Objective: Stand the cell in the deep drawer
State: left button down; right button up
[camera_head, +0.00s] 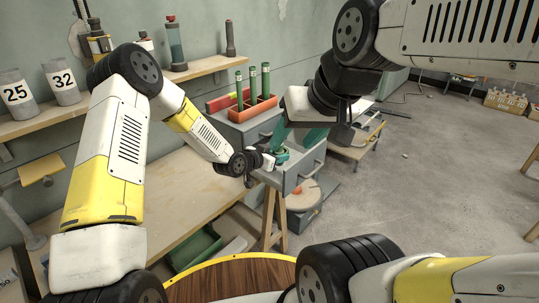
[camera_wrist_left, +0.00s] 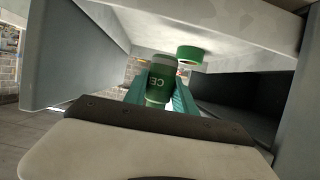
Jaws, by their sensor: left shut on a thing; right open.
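The green cell (camera_wrist_left: 160,80) with a pale cap and upside-down "CE" lettering sits between the teal fingers of my left gripper (camera_wrist_left: 160,92) in the left wrist view. The gripper is shut on it. In the head view, the left gripper (camera_head: 280,155) is at the open grey drawer (camera_head: 306,168), and the cell is too small to make out there. Drawer-like grey walls surround the cell in the wrist view; I cannot tell whether it touches the bottom. My right gripper (camera_head: 299,137) is open, its teal fingers spread above the drawer.
A green round thing (camera_wrist_left: 190,54) lies beyond the cell in the wrist view. An orange rack (camera_head: 252,110) with green cylinders stands on the grey cabinet. The workbench (camera_head: 165,195) spans the left; a low wooden table (camera_head: 352,150) stands right of the drawer.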

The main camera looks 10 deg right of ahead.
pick_arm(q)
jog(key=shift+f, duration=2.1)
jog(key=c, duration=1)
grip_release()
jog(key=shift+f, duration=0.15)
